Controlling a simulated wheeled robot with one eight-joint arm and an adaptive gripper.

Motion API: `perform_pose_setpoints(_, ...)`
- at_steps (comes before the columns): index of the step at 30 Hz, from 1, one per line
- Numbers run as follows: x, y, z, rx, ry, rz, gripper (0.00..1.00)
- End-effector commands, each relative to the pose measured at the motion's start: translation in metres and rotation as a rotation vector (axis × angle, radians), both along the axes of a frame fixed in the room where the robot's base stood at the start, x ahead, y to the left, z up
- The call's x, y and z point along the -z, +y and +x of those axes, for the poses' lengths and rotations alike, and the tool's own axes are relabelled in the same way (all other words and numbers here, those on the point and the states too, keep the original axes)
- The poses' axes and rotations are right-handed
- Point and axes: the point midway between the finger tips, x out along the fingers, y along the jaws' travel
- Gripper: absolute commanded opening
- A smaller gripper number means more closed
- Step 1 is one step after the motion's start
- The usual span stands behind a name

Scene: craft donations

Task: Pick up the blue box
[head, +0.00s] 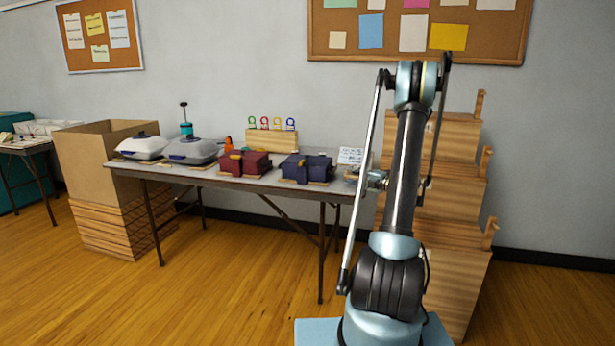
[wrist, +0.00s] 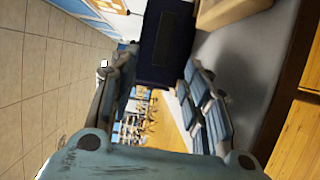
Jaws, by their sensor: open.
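The dark blue box (head: 307,168) sits on a thin tan board near the right end of the folding table. In the wrist view, which is turned sideways, a dark blue box (wrist: 165,40) fills the top middle, just ahead of the fingers. My gripper (wrist: 160,68) is open, with one finger on each side of the picture's middle and nothing held. The box appears in line with the gap between the fingers; I cannot tell whether they touch it. In the head view my gripper (head: 366,179) is right of the box, partly hidden behind my arm.
A dark red box (head: 243,163) stands left of the blue one, with grey-lidded cases (head: 192,150) farther left. Stepped wooden crates (head: 455,190) stand right of the table.

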Motion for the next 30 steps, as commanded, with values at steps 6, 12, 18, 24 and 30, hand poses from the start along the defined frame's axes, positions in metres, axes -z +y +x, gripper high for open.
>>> perform_pose_setpoints(6, 0.0, 0.019, 0.015, -0.001, 0.0, 0.0, 0.43)
perform_pose_setpoints(12, 0.001, 0.025, 0.02, 0.0, 0.0, 0.0, 0.43)
perform_pose_setpoints(18, 0.004, 0.045, 0.032, -0.002, 0.0, 0.0, 0.43)
perform_pose_setpoints(24, 0.004, 0.062, 0.047, -0.001, 0.0, 0.0, 0.43)
perform_pose_setpoints(30, 0.004, 0.062, 0.048, 0.001, -0.001, 0.001, 0.43)
